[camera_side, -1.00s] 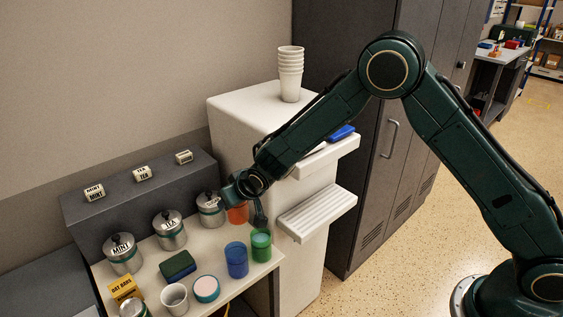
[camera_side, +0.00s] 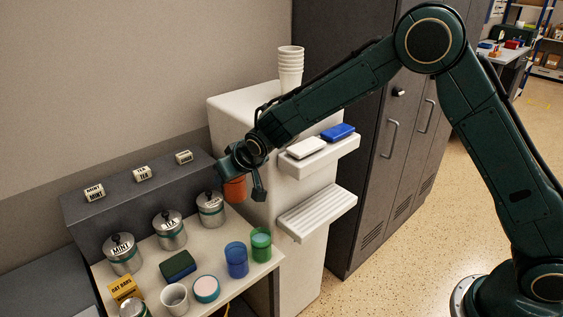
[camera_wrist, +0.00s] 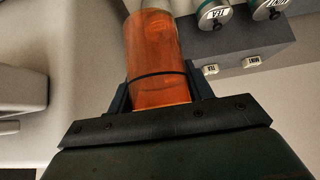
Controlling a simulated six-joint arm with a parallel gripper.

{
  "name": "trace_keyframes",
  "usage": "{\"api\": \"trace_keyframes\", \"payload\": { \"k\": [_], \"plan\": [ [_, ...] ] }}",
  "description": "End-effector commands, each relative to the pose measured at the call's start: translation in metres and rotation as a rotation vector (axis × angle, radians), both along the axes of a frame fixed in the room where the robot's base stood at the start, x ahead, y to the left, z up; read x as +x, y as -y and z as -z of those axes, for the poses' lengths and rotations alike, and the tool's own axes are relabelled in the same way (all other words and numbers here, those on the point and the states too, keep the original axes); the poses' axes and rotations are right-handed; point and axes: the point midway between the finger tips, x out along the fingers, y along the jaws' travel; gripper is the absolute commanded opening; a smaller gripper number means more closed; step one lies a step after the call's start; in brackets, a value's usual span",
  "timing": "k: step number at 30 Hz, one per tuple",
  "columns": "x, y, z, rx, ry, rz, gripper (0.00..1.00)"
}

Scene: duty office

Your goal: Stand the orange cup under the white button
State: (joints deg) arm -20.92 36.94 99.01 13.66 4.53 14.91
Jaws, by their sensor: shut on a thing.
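The orange cup (camera_side: 235,189) is between the fingers of my gripper (camera_side: 243,186), held above the shelf beside the dispenser. In the wrist view the translucent orange cup (camera_wrist: 155,55) fills the space between the fingers of my gripper (camera_wrist: 160,95). The gripper is shut on it. The white button (camera_side: 306,147) is a block on the upper ledge of the white dispenser (camera_side: 235,115), next to a blue button (camera_side: 338,132). Below the buttons is a ribbed white tray (camera_side: 318,210), which is empty. The cup is left of the tray and higher than it.
A blue cup (camera_side: 236,260) and a green cup (camera_side: 261,244) stand at the shelf's right end. Labelled tins (camera_side: 170,232), a sponge (camera_side: 178,266) and a white cup (camera_side: 174,298) stand further left. Stacked white cups (camera_side: 290,66) top the dispenser. Room above the tray is clear.

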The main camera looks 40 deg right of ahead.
Motion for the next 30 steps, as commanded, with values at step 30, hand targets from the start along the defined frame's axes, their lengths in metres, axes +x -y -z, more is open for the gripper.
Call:
{"api": "trace_keyframes", "payload": {
  "k": [30],
  "plan": [
    [0.0,0.0,-0.114,0.001,0.003,0.0,0.25]
  ]
}}
